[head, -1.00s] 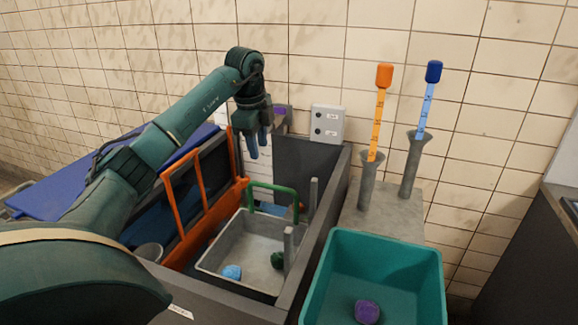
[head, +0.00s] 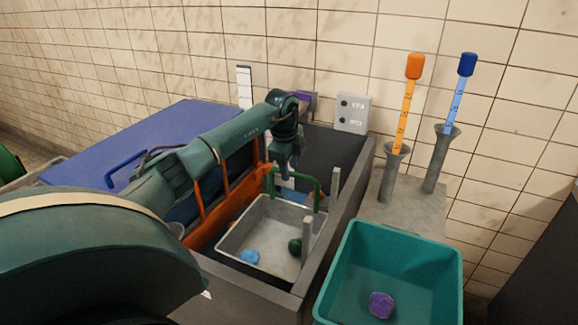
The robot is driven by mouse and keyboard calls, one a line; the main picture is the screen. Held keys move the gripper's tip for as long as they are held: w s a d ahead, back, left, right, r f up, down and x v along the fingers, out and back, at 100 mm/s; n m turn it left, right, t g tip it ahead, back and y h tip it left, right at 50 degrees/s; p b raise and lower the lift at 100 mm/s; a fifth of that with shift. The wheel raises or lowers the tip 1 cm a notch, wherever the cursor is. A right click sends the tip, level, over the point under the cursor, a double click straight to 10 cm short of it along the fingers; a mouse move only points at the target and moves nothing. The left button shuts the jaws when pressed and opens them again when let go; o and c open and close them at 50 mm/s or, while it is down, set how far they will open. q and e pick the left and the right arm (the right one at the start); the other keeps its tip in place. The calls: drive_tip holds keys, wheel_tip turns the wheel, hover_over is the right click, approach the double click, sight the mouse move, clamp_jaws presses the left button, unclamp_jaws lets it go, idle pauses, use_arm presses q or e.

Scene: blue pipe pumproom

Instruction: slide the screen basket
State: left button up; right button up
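The screen basket (head: 232,243) is a light grey open tray inside a dark grey tank, with a green handle (head: 319,190) arching over its far end. A blue lump (head: 249,256) and a dark green lump (head: 295,247) lie in it. My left gripper (head: 284,172) points down at the left end of the green handle. Its fingers are small and overlap the handle, so I cannot tell whether they grip it. My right gripper is out of view.
An orange frame (head: 209,222) stands along the basket's left side. The tank's right wall (head: 345,215) runs close on the right. A teal bin (head: 341,290) with a purple lump (head: 381,305) stands at the front right. Orange and blue dipsticks stand in grey holders behind it.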

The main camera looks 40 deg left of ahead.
use_arm(q)
drive_tip(key=shift+f, duration=0.25)
drive_tip(key=shift+c, duration=0.2)
clamp_jaws()
idle(0.3)
